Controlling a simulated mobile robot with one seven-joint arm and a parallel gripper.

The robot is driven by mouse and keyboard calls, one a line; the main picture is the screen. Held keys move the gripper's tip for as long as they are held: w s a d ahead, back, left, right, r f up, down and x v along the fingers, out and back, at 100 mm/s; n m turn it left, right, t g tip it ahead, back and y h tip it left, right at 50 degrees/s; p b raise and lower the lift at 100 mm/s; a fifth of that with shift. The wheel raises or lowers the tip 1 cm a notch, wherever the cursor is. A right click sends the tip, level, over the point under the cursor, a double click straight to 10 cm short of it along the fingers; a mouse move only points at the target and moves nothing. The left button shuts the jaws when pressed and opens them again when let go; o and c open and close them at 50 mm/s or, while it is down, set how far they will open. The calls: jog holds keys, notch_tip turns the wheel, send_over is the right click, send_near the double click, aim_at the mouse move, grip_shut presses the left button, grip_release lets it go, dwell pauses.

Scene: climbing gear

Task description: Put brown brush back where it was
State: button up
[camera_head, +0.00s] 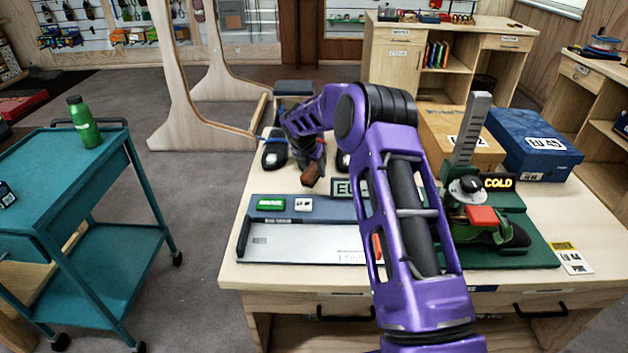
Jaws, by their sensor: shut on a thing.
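The brown brush (312,174) shows as a small brown block at the end of my purple arm, over the wooden table (232,262). My gripper (311,163) points down and is shut on it. The arm hides part of the jaws, and the brush's bristles cannot be made out. The brush hangs behind the blue-grey tray (325,208) and to the right of a dark shoe (274,150). Whether it touches the table is hard to tell.
A green mat (535,247) with a measuring device (472,190) stands right of my arm. Behind it are a cardboard box (445,125) and a blue box (535,142). A teal cart (55,200) with a green bottle (83,122) stands left. My forearm covers the table's middle.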

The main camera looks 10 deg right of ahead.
jog(key=shift+f, duration=1.75)
jog(key=shift+f, duration=0.1)
jog(key=o, duration=1.2)
jog(key=v, duration=1.2)
jog(key=shift+p, duration=0.3)
jog(key=shift+w, duration=0.1)
